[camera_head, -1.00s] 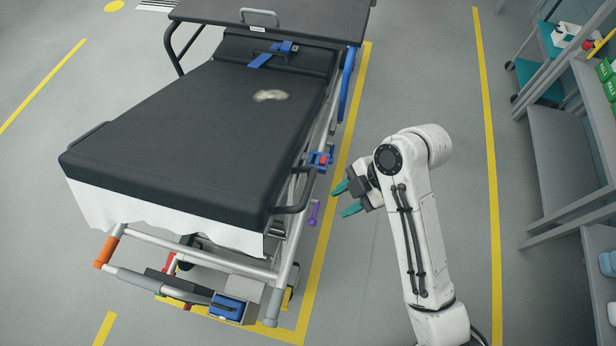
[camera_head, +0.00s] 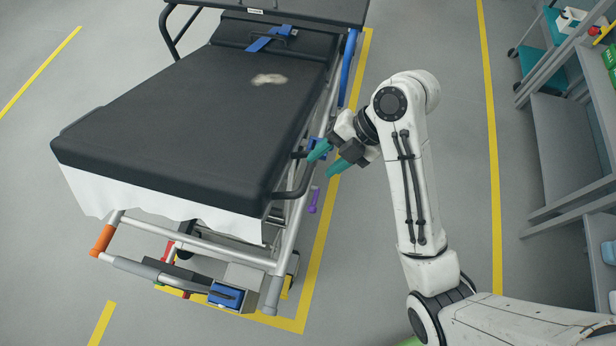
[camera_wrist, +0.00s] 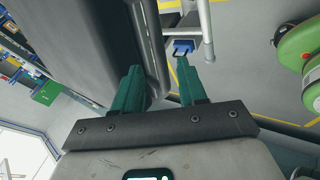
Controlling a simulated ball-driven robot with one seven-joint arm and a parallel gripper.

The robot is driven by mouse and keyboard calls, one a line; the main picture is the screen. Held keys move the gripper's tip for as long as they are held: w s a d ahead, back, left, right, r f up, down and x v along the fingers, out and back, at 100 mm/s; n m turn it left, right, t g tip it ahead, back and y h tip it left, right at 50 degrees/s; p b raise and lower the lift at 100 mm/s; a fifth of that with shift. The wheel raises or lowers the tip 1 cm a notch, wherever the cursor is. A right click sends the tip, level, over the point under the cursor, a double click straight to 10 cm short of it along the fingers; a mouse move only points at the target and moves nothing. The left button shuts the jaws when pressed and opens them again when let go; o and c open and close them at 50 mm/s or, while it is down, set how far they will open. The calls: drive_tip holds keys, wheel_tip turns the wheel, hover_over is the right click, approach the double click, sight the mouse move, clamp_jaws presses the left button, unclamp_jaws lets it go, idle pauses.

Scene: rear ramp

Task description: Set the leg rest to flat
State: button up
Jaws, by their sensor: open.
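The stretcher's long black mattress section (camera_head: 190,110) fills the left of the head view; I cannot tell its exact slope. A black side rail (camera_head: 296,188) hangs at its right edge, and a purple lever (camera_head: 314,199) hangs below on the silver frame. My gripper (camera_head: 328,160) is open and empty at the stretcher's right side, above the purple lever. In the wrist view, a dark tube (camera_wrist: 153,45) runs close to the fingers (camera_wrist: 160,82); contact cannot be told.
A blue strap (camera_head: 269,40) lies at the mattress's far end. A blue pedal (camera_head: 226,294) and an orange grip (camera_head: 102,239) are at the near end. Grey shelving (camera_head: 570,150) stands at right, with free floor between. Green cylinders (camera_wrist: 302,50) show in the wrist view.

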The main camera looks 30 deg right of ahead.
sight(311, 173)
drive_tip(key=b+x, duration=0.3)
drive_tip(key=x, duration=0.1)
drive_tip(key=shift+d+f+b, duration=0.1)
drive_tip(key=shift+f+b, duration=0.1)
drive_tip(key=shift+b, duration=0.1)
drive_tip(key=shift+a+f+p, duration=0.15)
drive_tip(key=shift+a+p, duration=0.15)
drive_tip(key=shift+x, duration=0.8)
clamp_jaws()
